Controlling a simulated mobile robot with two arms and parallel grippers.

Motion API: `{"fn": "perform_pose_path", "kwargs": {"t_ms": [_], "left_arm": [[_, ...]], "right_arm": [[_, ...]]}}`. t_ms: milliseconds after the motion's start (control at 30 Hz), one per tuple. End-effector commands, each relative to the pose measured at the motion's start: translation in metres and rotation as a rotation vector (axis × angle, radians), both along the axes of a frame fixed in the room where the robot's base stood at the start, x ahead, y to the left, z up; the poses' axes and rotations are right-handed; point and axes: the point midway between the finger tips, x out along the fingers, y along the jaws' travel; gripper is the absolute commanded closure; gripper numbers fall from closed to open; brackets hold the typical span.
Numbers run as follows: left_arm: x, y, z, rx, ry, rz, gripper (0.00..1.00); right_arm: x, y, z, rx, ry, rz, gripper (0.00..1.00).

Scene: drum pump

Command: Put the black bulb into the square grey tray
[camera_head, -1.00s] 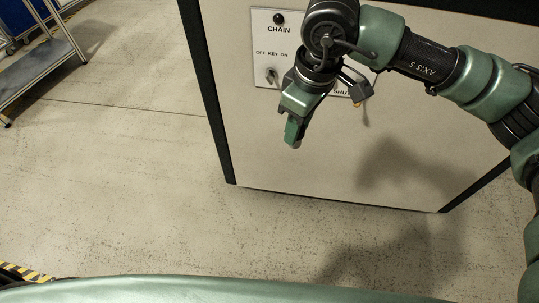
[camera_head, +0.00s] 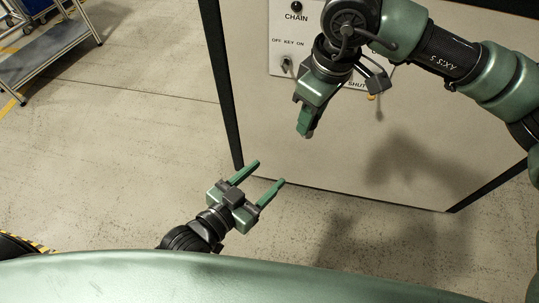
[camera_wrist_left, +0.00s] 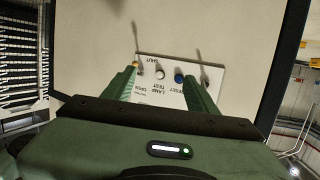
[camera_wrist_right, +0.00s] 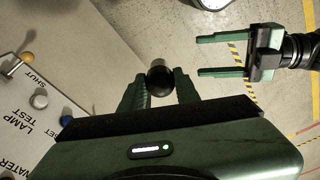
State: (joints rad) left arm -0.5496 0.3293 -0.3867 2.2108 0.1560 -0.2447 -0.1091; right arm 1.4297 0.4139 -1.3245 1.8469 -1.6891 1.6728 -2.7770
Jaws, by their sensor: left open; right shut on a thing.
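The black bulb (camera_wrist_right: 159,80) is a dark round ball between the fingertips of my right gripper in the right wrist view. My right gripper (camera_head: 306,133) is shut on it, in front of the pale cabinet in the head view; there the bulb is hard to make out. My left gripper (camera_head: 269,172) is open and empty, lower and left of the right one. It also shows at the right of the right wrist view (camera_wrist_right: 200,56), apart from the bulb. I cannot make out the square grey tray in any view.
The cabinet (camera_head: 400,150) carries a control panel (camera_head: 281,45) with a key switch, knobs and labels. The panel also shows ahead of my left fingers in the left wrist view (camera_wrist_left: 178,72). A grey cart (camera_head: 60,45) stands far left. Floor left of the cabinet is clear.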

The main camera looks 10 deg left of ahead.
Motion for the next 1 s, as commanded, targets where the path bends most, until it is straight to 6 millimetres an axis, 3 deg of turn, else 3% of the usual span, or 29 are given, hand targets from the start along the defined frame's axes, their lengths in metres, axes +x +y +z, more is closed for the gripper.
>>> {"fn": "perform_pose_path", "kwargs": {"t_ms": [33,100,200,333,567,1000], "left_arm": [[-0.004,-0.005,0.028,-0.026,-0.039,-0.016,0.42],[-0.010,-0.011,0.060,-0.057,-0.084,-0.034,0.42],[-0.018,-0.016,0.097,-0.093,-0.136,-0.054,0.42],[-0.026,-0.019,0.127,-0.123,-0.177,-0.070,0.42],[-0.019,-0.026,0.139,-0.137,-0.196,-0.072,0.42],[0.046,-0.071,0.140,-0.137,-0.195,-0.075,0.42]], "right_arm": [[0.000,0.000,0.000,0.000,0.000,0.000,1.00],[0.000,0.000,0.000,0.000,0.000,0.000,1.00],[0.000,0.000,0.000,0.000,0.000,0.000,1.00],[0.000,0.000,0.000,0.000,0.000,0.000,1.00],[0.000,0.000,0.000,0.000,0.000,0.000,1.00],[0.000,0.000,0.000,0.000,0.000,0.000,1.00]]}}
